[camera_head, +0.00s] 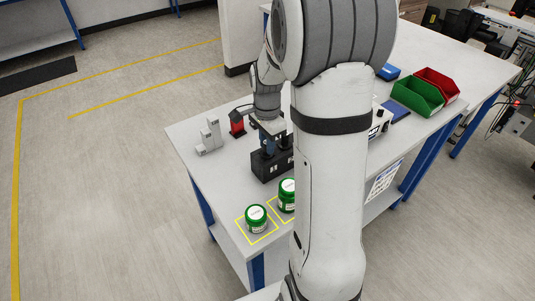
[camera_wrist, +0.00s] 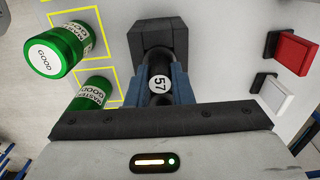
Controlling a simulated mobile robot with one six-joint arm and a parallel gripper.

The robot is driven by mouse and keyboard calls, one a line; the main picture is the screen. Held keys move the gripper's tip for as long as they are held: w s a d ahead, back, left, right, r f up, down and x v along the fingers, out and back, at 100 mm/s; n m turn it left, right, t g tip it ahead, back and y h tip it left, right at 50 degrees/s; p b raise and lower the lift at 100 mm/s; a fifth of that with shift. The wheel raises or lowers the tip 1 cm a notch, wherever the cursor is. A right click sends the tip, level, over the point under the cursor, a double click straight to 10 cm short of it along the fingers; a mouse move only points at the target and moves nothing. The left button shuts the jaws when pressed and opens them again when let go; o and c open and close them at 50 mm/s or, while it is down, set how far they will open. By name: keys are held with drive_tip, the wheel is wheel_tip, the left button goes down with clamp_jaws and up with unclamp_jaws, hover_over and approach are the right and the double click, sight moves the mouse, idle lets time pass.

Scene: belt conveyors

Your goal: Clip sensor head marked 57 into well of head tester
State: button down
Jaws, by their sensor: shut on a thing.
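My gripper (camera_head: 269,143) is low over a black block-shaped fixture on the bench, which looks like the head tester (camera_head: 263,167). In the wrist view its two blue-grey fingers (camera_wrist: 160,86) are shut on a dark cylindrical sensor head (camera_wrist: 160,74) with a white round label reading 57. The black tester body (camera_wrist: 153,32) shows just beyond the fingers. The sensor head lines up with it in this view. I cannot tell whether the head is in the well or above it, because the fingers and tester hide its lower end.
Two green jars with white labels stand in yellow squares, one at the front (camera_head: 256,219) and one beside it (camera_head: 287,195). Green (camera_head: 417,95) and red (camera_head: 437,84) bins stand farther back.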

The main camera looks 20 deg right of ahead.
drive_tip(key=shift+r+p, duration=0.7)
drive_tip(key=shift+r, duration=0.4)
idle(0.6)
drive_tip(key=shift+r+p, duration=2.2)
drive_tip(key=shift+r, duration=1)
